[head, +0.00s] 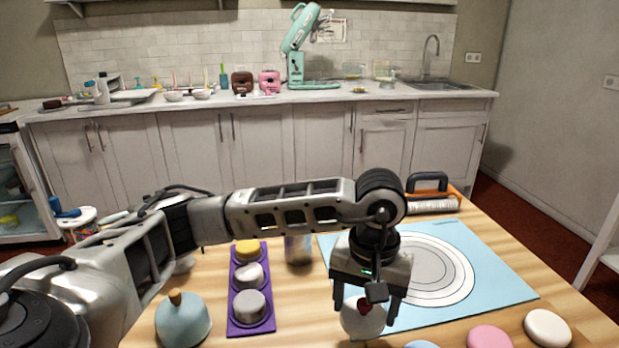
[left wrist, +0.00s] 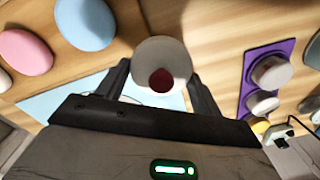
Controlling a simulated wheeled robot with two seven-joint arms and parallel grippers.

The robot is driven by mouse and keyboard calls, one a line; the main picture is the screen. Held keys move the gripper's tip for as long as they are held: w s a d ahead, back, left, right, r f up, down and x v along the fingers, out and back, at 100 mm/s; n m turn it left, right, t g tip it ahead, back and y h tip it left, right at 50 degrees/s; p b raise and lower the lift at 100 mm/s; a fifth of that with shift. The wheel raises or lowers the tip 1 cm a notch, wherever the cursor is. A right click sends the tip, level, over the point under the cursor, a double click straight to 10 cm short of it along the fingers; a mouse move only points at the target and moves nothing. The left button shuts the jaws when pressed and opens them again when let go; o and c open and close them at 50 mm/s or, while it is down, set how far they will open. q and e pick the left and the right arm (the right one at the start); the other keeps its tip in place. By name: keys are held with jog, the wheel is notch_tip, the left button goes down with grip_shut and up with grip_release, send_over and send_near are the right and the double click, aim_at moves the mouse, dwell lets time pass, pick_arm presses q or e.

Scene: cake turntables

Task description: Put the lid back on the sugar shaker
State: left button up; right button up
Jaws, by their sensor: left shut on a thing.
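My left gripper (head: 366,306) points down over the front of the table. It is shut on a white rounded lid (head: 353,319) with a dark red knob. In the left wrist view the lid (left wrist: 150,52) sits between the two fingers (left wrist: 160,84), its red knob facing the camera. A small translucent jar (head: 299,249) stands upright left of the gripper, its top hidden behind my arm. It may be the sugar shaker; I cannot tell for sure. The lid is apart from this jar. My right gripper is not in view.
A purple tray (head: 237,328) with small round items and a blue dome (head: 183,322) stand to the left. A light blue mat (head: 500,285) with printed circles lies to the right. Pink (head: 489,337) and cream (head: 547,328) discs lie front right. A black-handled tool (head: 430,203) stands behind the mat.

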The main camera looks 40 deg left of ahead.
pick_arm(q)
jog(key=w+a+r+n+p, duration=0.2)
jog(key=a+r+n, duration=0.1)
jog(key=a+n, duration=0.4)
jog(key=w+a+r+n+p, duration=0.2)
jog(key=a+n, duration=0.5)
jog(key=n, duration=0.6)
jog(key=w+a+r+n+p, duration=0.3)
jog(key=a+n, duration=0.4)
jog(key=n, duration=0.3)
jog(key=shift+w+a+r, duration=0.2)
jog(key=shift+w+r, duration=0.05)
jog(key=shift+r, duration=0.3)
jog(key=shift+w+a+r, duration=0.15)
jog(key=shift+w+r, duration=0.05)
jog(key=shift+r, duration=0.3)
jog(key=shift+a+n, duration=0.2)
jog(key=shift+n, duration=0.2)
jog(key=shift+a, duration=0.1)
jog(key=shift+f+b, duration=0.75)
jog(key=shift+f, duration=0.1)
jog(key=shift+f+b, duration=1.45)
jog(key=shift+f, duration=0.05)
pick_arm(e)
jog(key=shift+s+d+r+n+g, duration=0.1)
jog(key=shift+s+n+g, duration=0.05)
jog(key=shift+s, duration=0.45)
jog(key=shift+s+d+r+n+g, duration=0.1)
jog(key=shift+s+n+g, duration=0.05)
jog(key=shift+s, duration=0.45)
